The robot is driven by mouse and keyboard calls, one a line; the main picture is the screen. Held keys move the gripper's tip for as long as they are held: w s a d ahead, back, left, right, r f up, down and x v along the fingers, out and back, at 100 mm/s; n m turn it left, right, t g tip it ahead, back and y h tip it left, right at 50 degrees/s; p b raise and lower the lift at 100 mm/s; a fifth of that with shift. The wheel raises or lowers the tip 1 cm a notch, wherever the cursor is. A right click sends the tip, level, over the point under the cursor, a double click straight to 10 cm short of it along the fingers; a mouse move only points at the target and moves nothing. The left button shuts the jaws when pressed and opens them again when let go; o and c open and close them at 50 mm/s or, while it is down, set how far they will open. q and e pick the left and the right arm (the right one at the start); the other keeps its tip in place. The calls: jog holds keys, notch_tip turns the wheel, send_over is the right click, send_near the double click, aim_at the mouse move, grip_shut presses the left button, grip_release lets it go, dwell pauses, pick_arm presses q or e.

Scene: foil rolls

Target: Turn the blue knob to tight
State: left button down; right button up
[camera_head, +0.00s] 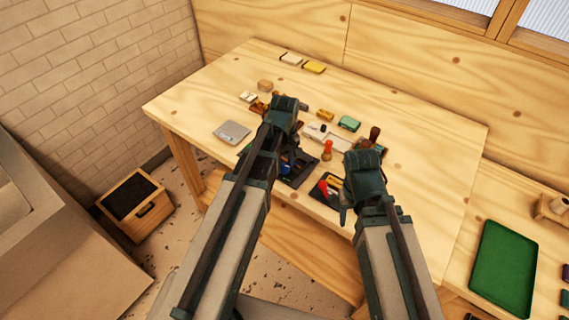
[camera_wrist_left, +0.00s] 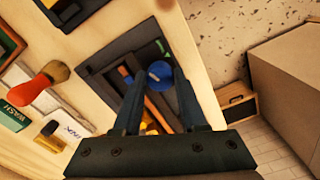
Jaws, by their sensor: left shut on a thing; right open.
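The blue knob (camera_wrist_left: 159,71) sits on a dark press-like device (camera_wrist_left: 120,62) on the table. In the left wrist view my left gripper (camera_wrist_left: 158,88) has its two fingers on either side of the knob, shut on it. In the head view the knob shows as a small blue patch (camera_head: 285,168) beside my left gripper (camera_head: 283,150), largely hidden by the arm. My right gripper (camera_head: 345,200) is open, over the table's front right of the device, near a small dark tray with red and yellow items (camera_head: 327,187). The knob's markings are too small to read.
A grey plate (camera_head: 231,132) lies to the left, and a green box (camera_head: 349,123) and several small items lie behind. A green tray (camera_head: 505,268) is on the right-hand surface. The table's right part is clear.

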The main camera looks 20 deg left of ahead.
pick_arm(q)
jog(key=m, duration=0.4)
jog(key=shift+m, duration=0.3)
jog(key=m, duration=0.3)
jog(key=shift+m, duration=0.3)
jog(key=m, duration=0.4)
jog(key=shift+s, duration=0.1)
jog(key=shift+m, duration=2.1)
jog(key=shift+c, duration=2.2)
grip_release()
jog(key=shift+r, duration=0.1)
pick_arm(e)
jog(key=shift+r, duration=0.1)
